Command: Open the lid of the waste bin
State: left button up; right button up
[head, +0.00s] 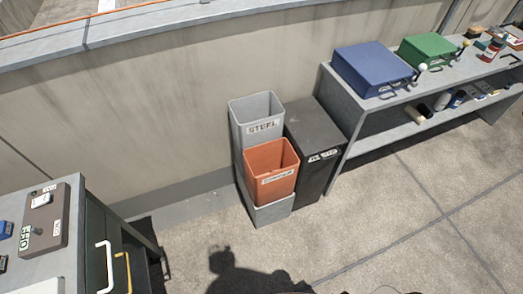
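The dark waste bin (315,150) stands against the wall, left of the grey shelf bench. Its flat dark lid (314,124) looks shut. A white label on its front is too small to read surely. Left of it are a grey bin marked STEEL (254,108) and an orange-brown open bin (271,170) with a white label, set in front of the grey one. Neither of my grippers shows in the head view. A dark shadow lies on the floor at the bottom middle.
A grey bench (352,107) at the right holds a blue box (372,68), a green box (427,48) and small items. A cabinet (98,240) with a white and a yellow handle stands at the lower left. The concrete floor (390,225) in front is clear.

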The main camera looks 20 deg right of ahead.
aim_at(313, 131)
jog(key=z, duration=1.3)
